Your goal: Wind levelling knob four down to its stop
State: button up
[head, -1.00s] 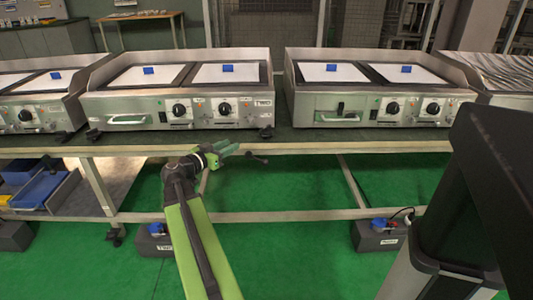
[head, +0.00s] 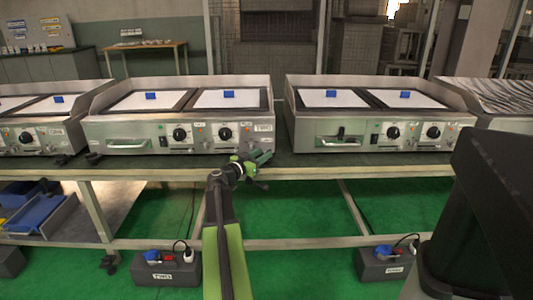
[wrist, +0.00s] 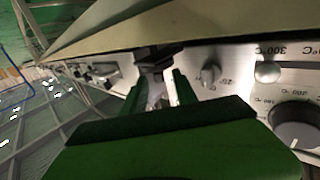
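A black levelling knob (wrist: 153,58) is under the front edge of a griddle, its number not readable. In the head view, my gripper (head: 261,158) is at the right front corner of the middle griddle (head: 190,138), close above the bench edge, and hides that knob. In the wrist view, the green fingers of my gripper (wrist: 160,82) stand apart, with their tips at either side of the knob's near part. Whether they touch it I cannot tell. Another black levelling knob (head: 93,158) shows at that griddle's left front corner.
The griddle's control dial (wrist: 297,125) and a small switch (wrist: 210,75) are near the gripper in the wrist view. Another griddle (head: 375,132) stands to the right on the bench (head: 310,172). Dark boxes (head: 166,269) lie on the green floor below.

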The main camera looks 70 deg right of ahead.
aim_at(267, 151)
jog(key=shift+x, duration=1.55)
grip_shut()
